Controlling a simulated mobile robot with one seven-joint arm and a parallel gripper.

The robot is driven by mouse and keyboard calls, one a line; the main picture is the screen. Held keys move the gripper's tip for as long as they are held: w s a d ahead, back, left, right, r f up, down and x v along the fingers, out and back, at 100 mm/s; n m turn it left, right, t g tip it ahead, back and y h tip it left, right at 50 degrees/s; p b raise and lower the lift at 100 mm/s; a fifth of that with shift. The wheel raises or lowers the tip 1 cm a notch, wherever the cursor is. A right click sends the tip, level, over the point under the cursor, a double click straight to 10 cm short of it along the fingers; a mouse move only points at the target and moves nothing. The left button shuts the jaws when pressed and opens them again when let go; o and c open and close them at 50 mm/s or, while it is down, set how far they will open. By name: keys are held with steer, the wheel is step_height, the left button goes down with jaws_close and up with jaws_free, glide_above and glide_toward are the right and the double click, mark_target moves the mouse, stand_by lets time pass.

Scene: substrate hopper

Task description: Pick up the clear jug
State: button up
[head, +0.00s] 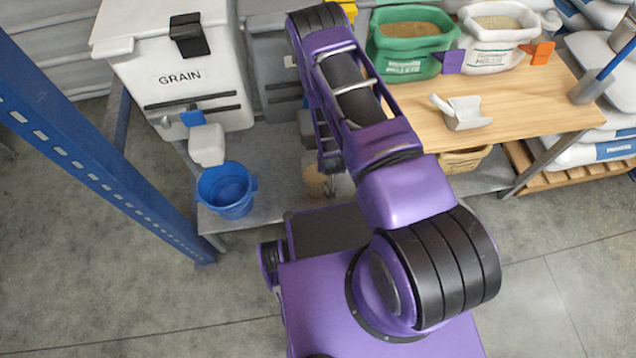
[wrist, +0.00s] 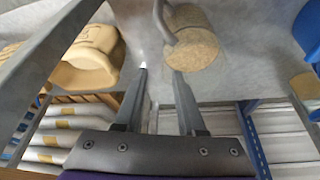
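The clear jug (wrist: 193,48) shows in the wrist view as a round vessel with tan grainy contents and a grey curved handle. It sits on the grey metal shelf, just beyond my fingertips. My gripper (wrist: 160,72) is open, its two fingers apart with nothing between them; the handle lies ahead of the tips, and I see no contact. In the head view, the jug (head: 316,182) is a small tan shape beside my arm, partly hidden by it. My fingers are hard to make out there.
A blue bucket (head: 227,190) stands on the shelf (head: 262,160) to the left, under the GRAIN hopper (head: 180,70). A tan tub (wrist: 85,58) is left in the wrist view. The wooden worktop (head: 525,100) with a white scoop (head: 466,113) stands right of my arm.

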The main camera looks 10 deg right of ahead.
steer(key=x, duration=0.4)
steer(key=shift+s+a+f, duration=0.1)
steer(key=shift+s+a, duration=0.05)
steer(key=shift+a, duration=0.1)
jaws_close()
stand_by(1.1)
